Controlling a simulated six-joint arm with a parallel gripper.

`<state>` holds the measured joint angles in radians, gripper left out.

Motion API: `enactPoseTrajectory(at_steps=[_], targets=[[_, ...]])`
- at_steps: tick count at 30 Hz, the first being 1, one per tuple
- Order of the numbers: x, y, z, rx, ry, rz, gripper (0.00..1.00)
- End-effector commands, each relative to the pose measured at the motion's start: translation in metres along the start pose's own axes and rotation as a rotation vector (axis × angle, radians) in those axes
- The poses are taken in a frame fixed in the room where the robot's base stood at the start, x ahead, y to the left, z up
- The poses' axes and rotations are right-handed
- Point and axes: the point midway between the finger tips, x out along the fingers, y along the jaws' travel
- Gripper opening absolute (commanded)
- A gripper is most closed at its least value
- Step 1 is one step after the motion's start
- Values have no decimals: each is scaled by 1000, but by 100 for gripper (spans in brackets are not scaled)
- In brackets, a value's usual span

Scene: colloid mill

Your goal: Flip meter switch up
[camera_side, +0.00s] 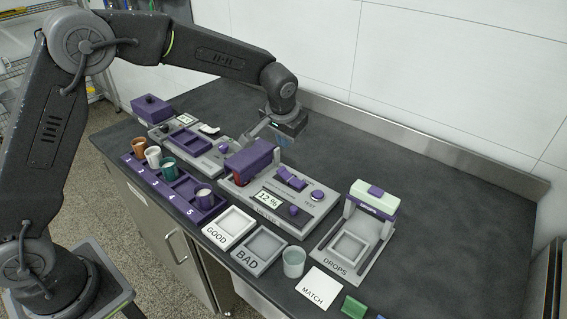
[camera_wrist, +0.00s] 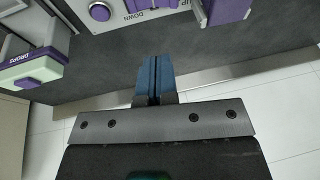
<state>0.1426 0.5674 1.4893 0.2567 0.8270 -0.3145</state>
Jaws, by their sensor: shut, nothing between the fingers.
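The meter (camera_side: 315,208) is a grey box with a purple hood, a display reading "12 %", a round button and a purple knob. Its purple switch (camera_side: 291,179) sits on the top between the hood and the button. In the wrist view the switch (camera_wrist: 143,4) is cut off at the top edge, near the words UP and DOWN. My gripper (camera_side: 282,141) is above and behind the meter, apart from it. In the wrist view its blue fingers (camera_wrist: 152,78) are together with nothing between them, pointing toward the meter.
A drops dispenser (camera_side: 370,205) stands right of the meter. A purple rack (camera_side: 182,190) with cups is at left; GOOD (camera_side: 229,228) and BAD (camera_side: 259,248) trays and a glass cup (camera_side: 293,262) are in front. The counter behind the meter is clear up to the wall.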

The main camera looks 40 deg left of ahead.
Motion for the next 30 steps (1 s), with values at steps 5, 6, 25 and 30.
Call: enactPoseTrajectory(at_steps=[5, 6, 25, 30], targets=[[18, 0, 1, 0, -4, -1, 0], [25, 0, 1, 0, -4, -1, 0], [130, -10, 9, -1, -2, -1, 0], [136, -11, 11, 0, -1, 0, 0]])
